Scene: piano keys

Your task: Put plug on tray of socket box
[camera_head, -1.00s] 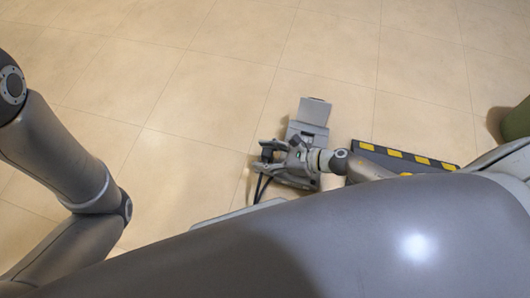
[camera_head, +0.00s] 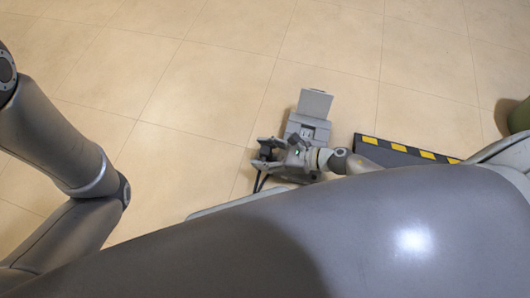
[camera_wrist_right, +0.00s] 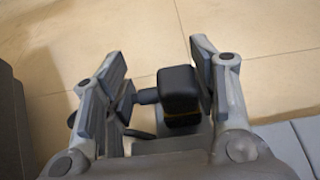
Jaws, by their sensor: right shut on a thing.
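The black plug (camera_wrist_right: 180,88) is held between the fingers of my right gripper (camera_wrist_right: 160,92) in the right wrist view. In the head view my right gripper (camera_head: 263,157) points left, with the dark plug (camera_head: 266,152) at its fingers and a black cable (camera_head: 259,184) hanging below. The grey socket box (camera_head: 309,125) stands on the floor just beyond the gripper, with its flap (camera_head: 315,103) open at the back. My gripper and wrist hide its near part. My left arm shows at the left of the head view, but its gripper is out of view.
A dark block with a yellow-and-black striped edge (camera_head: 398,148) lies right of the box. A green object (camera_head: 519,117) stands at the far right edge. The tiled floor to the left and behind the box is clear. My large grey body fills the foreground.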

